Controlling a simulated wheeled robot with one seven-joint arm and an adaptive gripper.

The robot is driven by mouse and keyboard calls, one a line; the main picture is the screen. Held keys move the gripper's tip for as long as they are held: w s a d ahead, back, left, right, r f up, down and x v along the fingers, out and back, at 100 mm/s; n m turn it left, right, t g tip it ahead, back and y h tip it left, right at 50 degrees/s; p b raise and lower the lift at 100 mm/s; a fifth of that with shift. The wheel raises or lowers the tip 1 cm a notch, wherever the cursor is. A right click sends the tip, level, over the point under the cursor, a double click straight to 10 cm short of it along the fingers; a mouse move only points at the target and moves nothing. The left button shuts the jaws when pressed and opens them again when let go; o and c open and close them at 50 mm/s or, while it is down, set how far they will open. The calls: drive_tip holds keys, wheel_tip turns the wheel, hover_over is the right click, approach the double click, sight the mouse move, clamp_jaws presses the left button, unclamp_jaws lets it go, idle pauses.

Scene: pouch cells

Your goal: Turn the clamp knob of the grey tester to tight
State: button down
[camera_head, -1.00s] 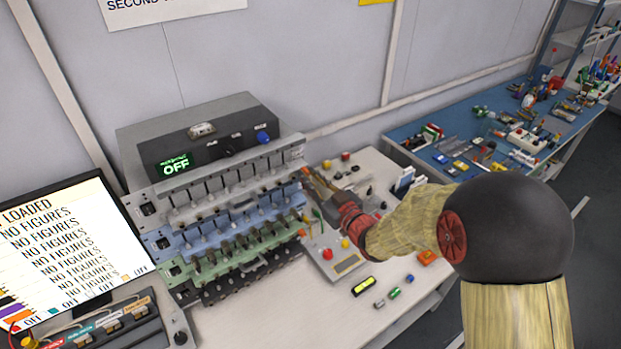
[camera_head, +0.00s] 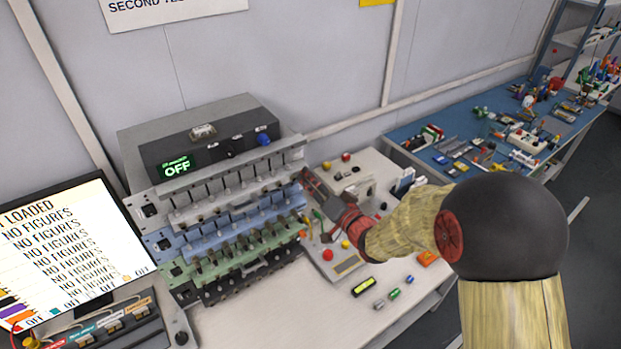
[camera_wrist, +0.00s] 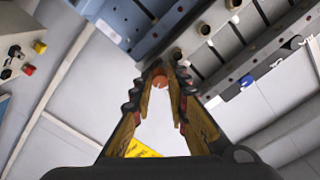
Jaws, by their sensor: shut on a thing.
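The grey tester (camera_head: 235,182) is the top tier of the stepped rack, above the blue tier, with a row of clips along it. My gripper (camera_head: 308,178) is at the rack's right end, beside the grey and blue tiers. In the wrist view my gripper (camera_wrist: 167,76) is shut on a small round orange-red knob (camera_wrist: 160,82), seen between the fingertips. The fingers hide most of the knob, and its turn position cannot be read. The grey tier (camera_wrist: 268,50) is at the right of that view.
A blue tier (camera_head: 225,226), a green tier and a black tier step down below the grey one. A dark box (camera_head: 210,148) reading OFF stands behind. A beige control panel (camera_head: 365,170) with coloured buttons is close to the right of my gripper. The front bench is mostly clear.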

drive_tip(key=shift+r+m+p, duration=0.1)
drive_tip(key=shift+m+p, duration=3.25)
drive_tip(key=shift+m, duration=5.85)
drive_tip(key=c, duration=1.7)
unclamp_jaws()
drive_tip(key=v, duration=1.2)
